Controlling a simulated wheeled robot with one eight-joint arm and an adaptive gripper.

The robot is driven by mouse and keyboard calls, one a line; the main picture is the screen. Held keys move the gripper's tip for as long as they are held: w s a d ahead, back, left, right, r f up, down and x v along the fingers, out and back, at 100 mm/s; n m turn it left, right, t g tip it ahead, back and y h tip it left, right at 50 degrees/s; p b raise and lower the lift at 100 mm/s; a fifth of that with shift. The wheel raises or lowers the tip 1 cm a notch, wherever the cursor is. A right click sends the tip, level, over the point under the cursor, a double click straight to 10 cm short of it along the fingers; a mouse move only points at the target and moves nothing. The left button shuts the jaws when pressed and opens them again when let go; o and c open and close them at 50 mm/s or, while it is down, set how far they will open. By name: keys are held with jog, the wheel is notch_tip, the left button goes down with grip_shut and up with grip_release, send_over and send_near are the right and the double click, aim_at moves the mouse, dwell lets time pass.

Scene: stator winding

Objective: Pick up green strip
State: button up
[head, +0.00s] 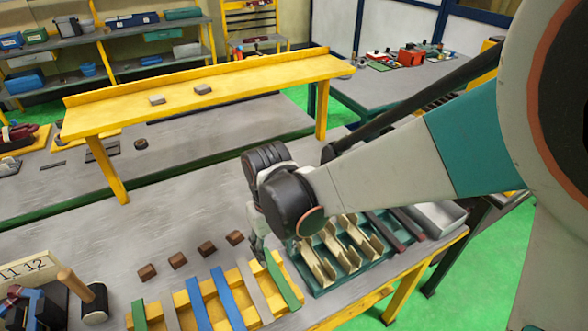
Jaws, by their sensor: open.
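Two green strips lie on the yellow slatted holder (185,302) at the front of the bench. One green strip (284,284) is at its right end, and another green strip (139,315) is at its left end. Blue strips (229,298) and grey strips (256,293) lie between them. My gripper (261,258) points down just above and behind the far end of the right green strip. It is open, and I see nothing held in it. My arm hides part of the area behind it.
A dark green tray (305,284) with beige pieces stands right of the holder. Several brown blocks (207,248) line the bench behind the holder. A hammer (93,300) stands at left. A yellow raised shelf (200,90) spans the bench behind my arm.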

jog(key=b, duration=0.4)
send_over(278, 276)
notch_tip(278, 276, down, 6)
jog(key=shift+s+a+f, duration=0.1)
jog(key=shift+s, duration=0.05)
notch_tip(278, 276, down, 5)
jog(key=b, duration=0.3)
grip_shut()
